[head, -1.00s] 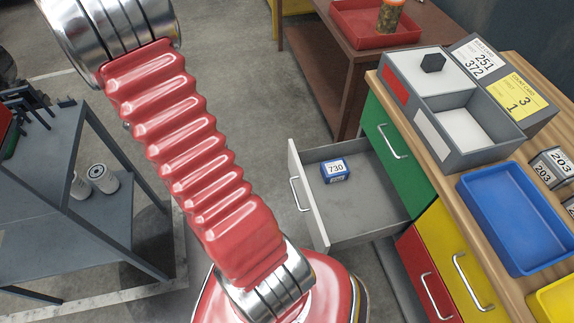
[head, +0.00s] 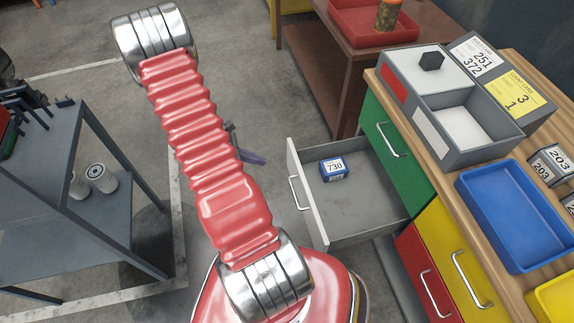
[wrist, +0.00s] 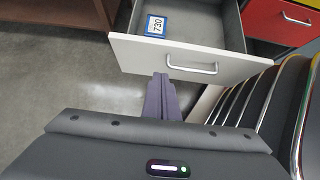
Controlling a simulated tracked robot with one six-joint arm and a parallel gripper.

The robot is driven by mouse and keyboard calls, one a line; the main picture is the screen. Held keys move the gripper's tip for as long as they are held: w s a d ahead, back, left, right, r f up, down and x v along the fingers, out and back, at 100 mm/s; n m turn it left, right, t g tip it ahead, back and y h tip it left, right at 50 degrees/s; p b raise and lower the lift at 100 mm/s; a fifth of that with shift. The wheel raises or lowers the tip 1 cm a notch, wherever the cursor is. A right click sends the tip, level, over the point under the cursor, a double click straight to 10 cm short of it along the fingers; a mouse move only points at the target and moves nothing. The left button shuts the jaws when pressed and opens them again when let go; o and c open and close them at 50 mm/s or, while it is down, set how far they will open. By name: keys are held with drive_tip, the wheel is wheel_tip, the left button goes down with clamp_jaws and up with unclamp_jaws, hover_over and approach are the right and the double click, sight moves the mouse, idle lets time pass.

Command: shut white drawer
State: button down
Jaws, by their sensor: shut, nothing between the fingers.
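The white drawer (head: 309,199) stands pulled out from the cabinet, with its silver handle on the front. In the wrist view its white front (wrist: 185,60) and handle face me. A blue box marked 730 (head: 334,169) lies inside; it also shows in the wrist view (wrist: 156,25). My gripper (wrist: 161,78) is shut and empty, its fingertips close to the drawer front, below and left of the handle in the picture. I cannot tell whether they touch it. In the head view part of my gripper (head: 252,157) shows beside my arm, left of the drawer.
The cabinet has green (head: 395,150), red (head: 425,275) and yellow (head: 455,260) drawers, shut. On its top are a grey divided tray (head: 450,150) and a blue tray (head: 515,215). A brown table (head: 330,75) stands behind, a grey cart (head: 60,190) at left. Open floor lies between.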

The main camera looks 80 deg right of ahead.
approach(296, 167)
wheel_tip(296, 167, down, 3)
drive_tip(key=shift+s+d+f, duration=0.1)
drive_tip(key=shift+s+d, duration=0.2)
drive_tip(key=shift+s, duration=0.3)
drive_tip(key=shift+s+d+f, duration=0.1)
drive_tip(key=shift+s+d, duration=0.2)
drive_tip(key=shift+s, duration=0.3)
drive_tip(key=shift+s+d, duration=0.3)
drive_tip(key=shift+s, duration=0.3)
